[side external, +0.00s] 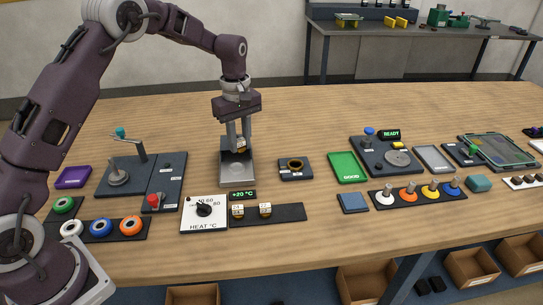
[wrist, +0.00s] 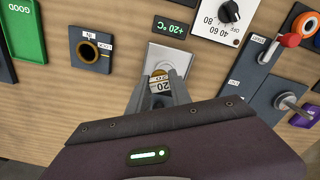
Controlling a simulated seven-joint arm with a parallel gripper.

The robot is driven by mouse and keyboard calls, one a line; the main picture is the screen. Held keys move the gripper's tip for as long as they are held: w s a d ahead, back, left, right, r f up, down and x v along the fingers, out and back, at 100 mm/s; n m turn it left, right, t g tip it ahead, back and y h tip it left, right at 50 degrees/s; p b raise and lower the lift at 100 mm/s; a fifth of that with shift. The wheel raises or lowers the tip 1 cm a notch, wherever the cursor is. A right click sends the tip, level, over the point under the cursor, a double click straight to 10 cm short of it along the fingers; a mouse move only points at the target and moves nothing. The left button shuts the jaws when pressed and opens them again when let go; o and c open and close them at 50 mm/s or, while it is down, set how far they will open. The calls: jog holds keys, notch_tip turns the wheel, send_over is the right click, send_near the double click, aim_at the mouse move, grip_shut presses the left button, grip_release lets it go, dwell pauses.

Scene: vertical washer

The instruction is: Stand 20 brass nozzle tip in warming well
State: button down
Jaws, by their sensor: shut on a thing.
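My gripper (side external: 240,143) is shut on a small brass nozzle tip (wrist: 160,77), with a white label reading 20 visible in the wrist view. The tip also shows between the fingers in the side view (side external: 241,149). It is over the grey metal warming block (side external: 237,181), which also shows in the wrist view (wrist: 179,53). The fingers and tip hide part of the block, so I cannot tell whether the tip touches it or stands in a well.
A heat dial (side external: 204,210) and a +20 °C display (side external: 243,195) stand in front. Two brass pieces (side external: 237,211) (side external: 265,210) are on a dark strip (side external: 290,212). A lock plate with a ring (side external: 295,165) is right of the block. A lever stand (side external: 120,175) is left.

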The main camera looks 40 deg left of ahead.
aim_at(236, 170)
jog(key=shift+n, duration=0.3)
jog(key=f, duration=0.2)
jog(key=a+f, duration=0.1)
jog(key=f, duration=0.1)
jog(key=a+f, duration=0.1)
jog(key=f, duration=0.2)
jog(key=shift+s, duration=0.1)
jog(key=shift+f, duration=0.1)
